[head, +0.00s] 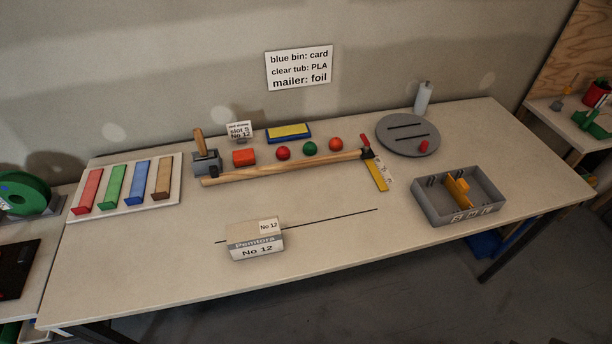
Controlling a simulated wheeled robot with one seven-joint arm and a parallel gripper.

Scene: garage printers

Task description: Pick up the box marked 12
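The box marked 12 (255,241) sits upright on the table towards its front edge, left of the middle. It is tan and grey, with a "Pemtora" band, "No 12" on its front and a "No 12" label on its top. It rests by a thin dark line on the tabletop, which shows on both sides of it. Nothing touches or covers it from above. My gripper is not in view.
The table (330,232) has free room around the box. Behind it lies a long wooden bar (280,168) with coloured balls beyond. A board of coloured strips (126,186) is at left; a grey divided tray (430,205) and round grey disc (385,135) are at right.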

